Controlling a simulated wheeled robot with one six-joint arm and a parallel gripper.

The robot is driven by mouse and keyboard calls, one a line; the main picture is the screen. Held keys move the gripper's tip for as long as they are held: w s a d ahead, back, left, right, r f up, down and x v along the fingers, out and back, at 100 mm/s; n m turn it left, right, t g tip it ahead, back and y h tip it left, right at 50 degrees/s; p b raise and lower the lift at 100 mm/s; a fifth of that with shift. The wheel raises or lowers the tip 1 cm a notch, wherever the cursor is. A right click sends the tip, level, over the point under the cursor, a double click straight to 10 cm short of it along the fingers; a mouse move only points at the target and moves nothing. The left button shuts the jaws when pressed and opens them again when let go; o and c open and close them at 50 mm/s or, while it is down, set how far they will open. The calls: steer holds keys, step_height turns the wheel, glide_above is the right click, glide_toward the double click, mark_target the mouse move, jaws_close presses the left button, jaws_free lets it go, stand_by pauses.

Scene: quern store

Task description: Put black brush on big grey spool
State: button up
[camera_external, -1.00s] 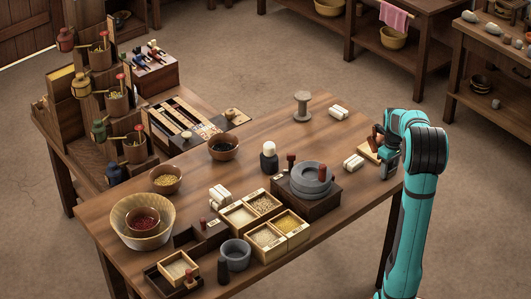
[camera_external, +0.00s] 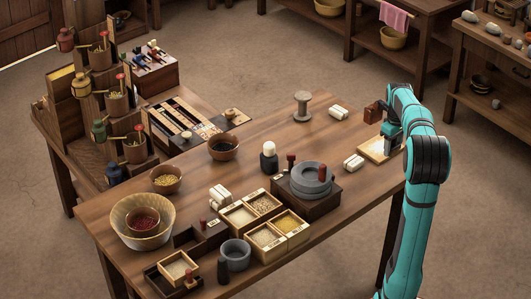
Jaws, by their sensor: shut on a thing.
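A grey spool (camera_external: 302,107) stands upright on the table's far side, left of my gripper, with nothing on its top. My gripper (camera_external: 382,119) is above the table's right end. It is shut on a small brown, block-like thing (camera_external: 372,113) and holds it above the table. The fingers are partly hidden, and I cannot tell whether this thing is the black brush. A dark, upright thing with a pale round top (camera_external: 269,161) stands mid-table. A slim black piece (camera_external: 223,271) stands at the near edge.
A pale framed board (camera_external: 376,150) lies below my gripper. White rolls (camera_external: 338,113) lie beside the spool, and more (camera_external: 354,162) lie left of the board. A grey millstone (camera_external: 311,179) sits on a dark block mid-table. The tabletop around the spool's left side is clear.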

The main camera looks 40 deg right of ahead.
steer(key=w+d+r, duration=0.2)
steer(key=w, duration=0.4)
steer(key=w+d+r, duration=0.2)
steer(key=w+r, duration=0.1)
steer(key=w, duration=0.3)
step_height(320, 180, up, 5)
glide_above(303, 95)
step_height(303, 95, down, 9)
steer(key=shift+f, duration=0.15)
steer(key=o, duration=0.5)
steer(key=shift+f, duration=0.15)
steer(key=o, duration=0.5)
steer(key=shift+c, duration=0.2)
